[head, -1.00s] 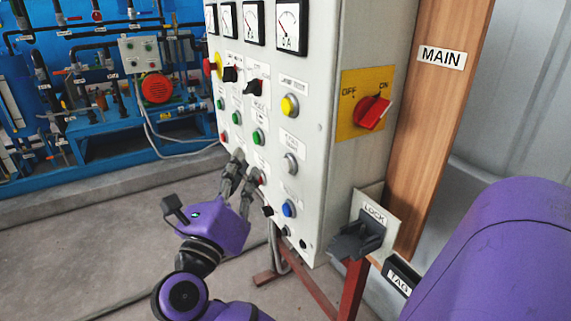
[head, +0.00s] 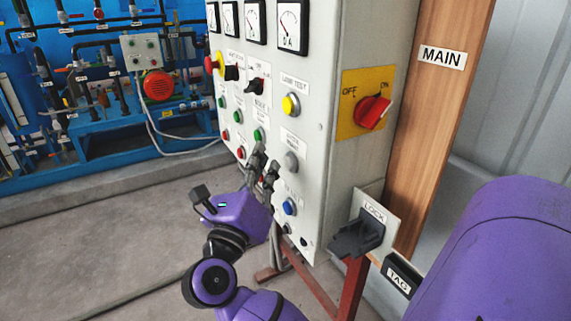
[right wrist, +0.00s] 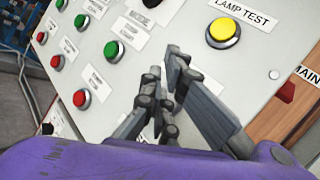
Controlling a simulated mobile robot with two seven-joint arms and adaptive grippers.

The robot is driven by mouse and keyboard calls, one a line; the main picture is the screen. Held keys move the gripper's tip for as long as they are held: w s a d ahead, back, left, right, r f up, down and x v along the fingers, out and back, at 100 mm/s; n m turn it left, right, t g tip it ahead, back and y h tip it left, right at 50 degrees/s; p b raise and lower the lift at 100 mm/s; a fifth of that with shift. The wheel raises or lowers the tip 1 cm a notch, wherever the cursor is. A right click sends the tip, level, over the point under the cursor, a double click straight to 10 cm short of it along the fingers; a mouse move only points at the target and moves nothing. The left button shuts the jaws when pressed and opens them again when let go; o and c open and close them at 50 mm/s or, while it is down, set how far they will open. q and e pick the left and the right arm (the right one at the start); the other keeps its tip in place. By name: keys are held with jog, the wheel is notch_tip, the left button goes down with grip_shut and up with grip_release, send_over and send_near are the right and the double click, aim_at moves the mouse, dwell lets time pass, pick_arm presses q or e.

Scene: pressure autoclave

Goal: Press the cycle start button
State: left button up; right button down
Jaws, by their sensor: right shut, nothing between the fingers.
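The grey control panel (head: 330,40) carries rows of push buttons. Green buttons (head: 259,134) sit above red buttons (head: 241,153); both kinds also show in the right wrist view, green (right wrist: 113,50) and red (right wrist: 81,98). I cannot read which label marks cycle start. My right gripper (head: 265,164) is shut and empty, its fingertips close to the panel face below the green buttons and left of the grey button (head: 291,162). In the right wrist view the fingers (right wrist: 163,78) cover part of the panel; I cannot tell whether they touch it. My left gripper is not in view.
A yellow lamp test button (head: 291,105), a blue button (head: 289,206) and selector knobs (head: 255,86) are close by. A red main switch (head: 373,111) and a black lock box (head: 357,236) stick out at the right. The floor (head: 120,230) at left is mostly clear.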

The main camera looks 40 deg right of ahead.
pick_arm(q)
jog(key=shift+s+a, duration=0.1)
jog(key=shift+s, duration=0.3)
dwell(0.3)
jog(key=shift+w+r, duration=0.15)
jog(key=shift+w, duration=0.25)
pick_arm(e)
jog(key=shift+d, duration=0.4)
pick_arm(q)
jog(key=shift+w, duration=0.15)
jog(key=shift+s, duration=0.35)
pick_arm(e)
jog(key=shift+s+d, duration=0.2)
jog(key=shift+d, duration=0.3)
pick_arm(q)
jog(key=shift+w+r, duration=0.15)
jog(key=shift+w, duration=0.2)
pick_arm(e)
jog(key=shift+a, duration=0.15)
jog(key=shift+w+a, duration=0.25)
jog(key=shift+a, duration=0.5)
